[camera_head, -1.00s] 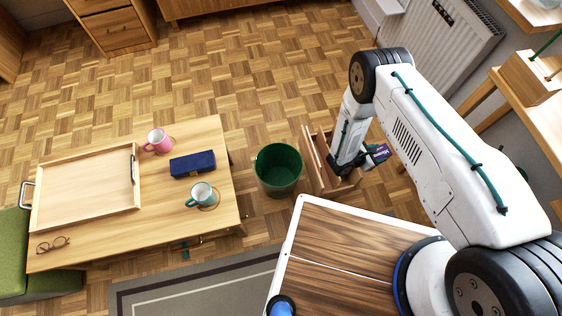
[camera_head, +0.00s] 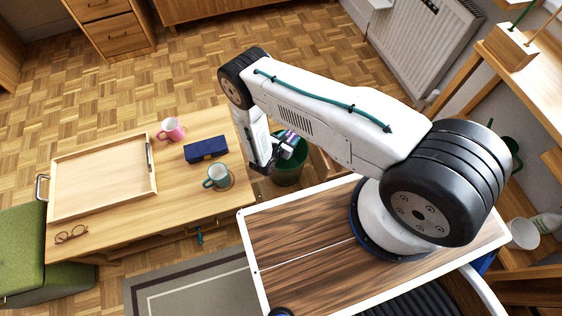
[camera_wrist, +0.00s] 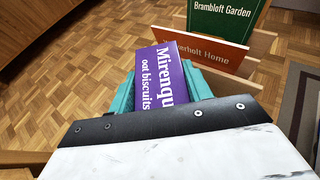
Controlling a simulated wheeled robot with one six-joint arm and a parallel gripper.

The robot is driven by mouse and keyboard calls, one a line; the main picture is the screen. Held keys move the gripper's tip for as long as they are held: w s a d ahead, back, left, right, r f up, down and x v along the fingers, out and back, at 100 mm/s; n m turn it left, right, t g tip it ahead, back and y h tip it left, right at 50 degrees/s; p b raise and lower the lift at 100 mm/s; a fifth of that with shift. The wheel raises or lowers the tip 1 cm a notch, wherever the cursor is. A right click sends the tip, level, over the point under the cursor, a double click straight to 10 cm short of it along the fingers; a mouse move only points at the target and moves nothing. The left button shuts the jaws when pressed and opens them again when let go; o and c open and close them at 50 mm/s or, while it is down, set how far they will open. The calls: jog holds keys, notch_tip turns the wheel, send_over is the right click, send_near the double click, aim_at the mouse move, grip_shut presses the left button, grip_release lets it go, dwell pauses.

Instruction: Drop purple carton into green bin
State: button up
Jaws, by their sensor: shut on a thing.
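The purple carton (camera_wrist: 163,78) reads "Mirenqu… oat biscuits" in the wrist view. It sits between the teal fingers of my gripper (camera_wrist: 160,90), which is shut on it. In the head view the carton (camera_head: 291,140) shows small beside my gripper (camera_head: 272,162), by the green bin (camera_head: 287,176). The bin stands on the floor right of the low table, partly hidden by my arm and gripper. From this angle I cannot tell whether the carton is over the bin's opening. The bin cannot be made out in the wrist view.
The low table (camera_head: 215,125) holds a wooden tray (camera_head: 100,180), a pink mug (camera_head: 171,130), a blue case (camera_head: 206,149), a teal-and-white mug (camera_head: 216,176) and glasses (camera_head: 71,234). A green book (camera_wrist: 226,20) and an orange book (camera_wrist: 205,50) show beyond the carton.

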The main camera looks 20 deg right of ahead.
jog(key=shift+f, duration=2)
jog(key=o, duration=1)
jog(key=r, duration=0.3)
jog(key=shift+s+r, duration=0.35)
jog(key=shift+r, duration=0.05)
jog(key=s, duration=1)
jog(key=s+r, duration=0.1)
jog(key=s, duration=0.4)
jog(key=shift+s+r, duration=0.1)
jog(key=shift+s, duration=0.1)
